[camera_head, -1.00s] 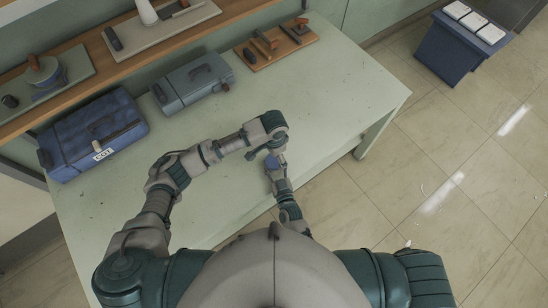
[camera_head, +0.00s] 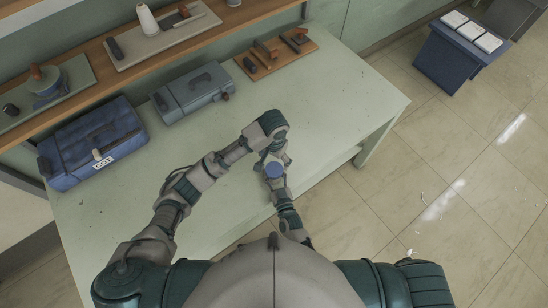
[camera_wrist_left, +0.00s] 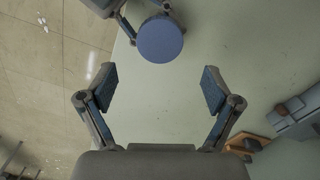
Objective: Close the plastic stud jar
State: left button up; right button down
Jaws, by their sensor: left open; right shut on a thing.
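A blue case (camera_head: 70,160), a grey case (camera_head: 180,100) and a wooden tool board (camera_head: 275,72) stand along the table's back. A shelf (camera_head: 90,80) runs behind them. The right part of the green table (camera_head: 350,100) is clear.

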aim_at(274, 169)
pick_arm(q)
jog(key=shift+f, duration=0.15)
jog(key=shift+f, duration=3.85)
jog(key=c, duration=1.2)
jog(key=o, duration=1.4)
jog(key=shift+c, duration=0.2)
jog(key=shift+r, duration=0.1)
notch_tip(274, 169, up, 12)
jog(key=shift+w, duration=0.1)
